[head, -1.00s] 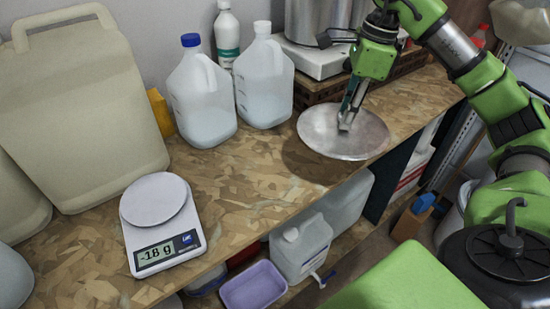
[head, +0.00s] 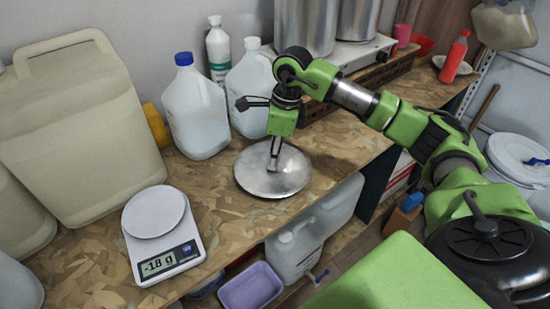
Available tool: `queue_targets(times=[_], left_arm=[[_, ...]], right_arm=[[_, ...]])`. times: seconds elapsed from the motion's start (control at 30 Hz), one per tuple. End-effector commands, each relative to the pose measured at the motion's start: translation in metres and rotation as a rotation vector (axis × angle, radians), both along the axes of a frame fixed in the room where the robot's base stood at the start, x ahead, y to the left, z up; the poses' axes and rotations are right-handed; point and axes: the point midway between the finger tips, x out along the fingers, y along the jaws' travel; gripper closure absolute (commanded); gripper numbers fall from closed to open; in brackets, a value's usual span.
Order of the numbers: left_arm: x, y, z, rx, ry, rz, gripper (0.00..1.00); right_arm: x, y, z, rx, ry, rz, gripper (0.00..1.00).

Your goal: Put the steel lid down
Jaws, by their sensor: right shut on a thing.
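The round steel lid (head: 290,181) is flat and shiny, in the middle of the wooden worktop (head: 215,217). It looks level and at or very close to the board; I cannot tell whether it touches. My right gripper (head: 273,164) points down over the middle of the lid and is shut on its handle, which the fingers mostly hide. My left gripper is not in the head view.
Two white jugs (head: 196,115) and a white bottle (head: 218,52) stand just behind the lid. A scale (head: 160,236) reading -18 g is at the left. Steel pots on a white hotplate (head: 345,58) stand behind my right arm. Bare board lies between scale and lid.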

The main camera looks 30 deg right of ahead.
Motion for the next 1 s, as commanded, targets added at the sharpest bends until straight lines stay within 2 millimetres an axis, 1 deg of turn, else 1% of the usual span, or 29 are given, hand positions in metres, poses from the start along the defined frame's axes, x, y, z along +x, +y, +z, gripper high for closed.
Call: queue_targets(times=[0.03, 0.1, 0.2, 0.43, 0.53, 0.57, 0.6, 0.63, 0.9, 1.0], left_arm=[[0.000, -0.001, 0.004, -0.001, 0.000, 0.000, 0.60], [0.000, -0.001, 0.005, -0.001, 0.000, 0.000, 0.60], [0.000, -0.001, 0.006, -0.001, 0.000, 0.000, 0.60], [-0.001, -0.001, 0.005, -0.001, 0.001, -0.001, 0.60], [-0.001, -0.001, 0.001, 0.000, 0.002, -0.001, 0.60], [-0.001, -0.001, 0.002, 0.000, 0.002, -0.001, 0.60], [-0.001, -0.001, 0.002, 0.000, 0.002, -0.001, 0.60], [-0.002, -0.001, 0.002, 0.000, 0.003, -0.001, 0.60], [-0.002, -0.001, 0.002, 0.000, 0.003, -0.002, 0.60], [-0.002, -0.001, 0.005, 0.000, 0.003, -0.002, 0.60]], right_arm=[[-0.002, -0.002, -0.008, -0.002, 0.005, -0.003, 1.00], [-0.002, -0.002, -0.016, -0.002, 0.002, -0.003, 1.00], [-0.001, -0.002, -0.022, -0.001, -0.001, -0.002, 1.00], [-0.001, -0.002, -0.023, -0.002, -0.002, -0.002, 1.00], [-0.001, -0.003, -0.027, -0.002, -0.002, -0.002, 1.00], [-0.001, -0.003, -0.026, -0.002, -0.001, -0.002, 0.73], [-0.001, -0.003, -0.026, -0.002, -0.001, -0.002, 0.62], [-0.001, -0.003, -0.026, -0.002, -0.001, -0.002, 0.61], [-0.001, -0.003, -0.025, -0.002, -0.001, -0.002, 0.61], [-0.001, -0.003, -0.022, -0.002, -0.001, -0.002, 0.61]])
